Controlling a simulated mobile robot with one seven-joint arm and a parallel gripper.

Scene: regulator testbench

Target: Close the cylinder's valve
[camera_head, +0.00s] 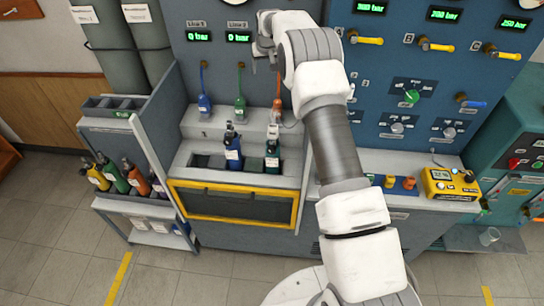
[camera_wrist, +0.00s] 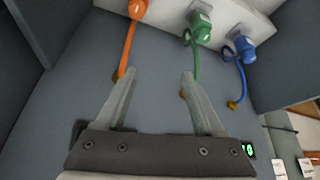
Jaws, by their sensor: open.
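A third, mostly hidden white-topped shape (camera_head: 273,131) is behind the second one; I cannot make out a valve's position. My gripper (camera_head: 262,42) is in front of the blue panel, above and apart from these cylinders. In the wrist view its fingers (camera_wrist: 158,76) are apart and empty. Beyond them hang the orange connector (camera_wrist: 137,8), green connector (camera_wrist: 203,27) and blue connector (camera_wrist: 245,48) on coloured hoses.
The yellow-framed bin front (camera_head: 232,203) is below the recess. A side cart (camera_head: 140,208) holds several coloured cylinders. Large grey cylinders (camera_head: 112,50) stand at the left. Knobs and yellow handles (camera_head: 437,46) cover the right panel; a yellow control box (camera_head: 449,184) is below. The floor in front is clear.

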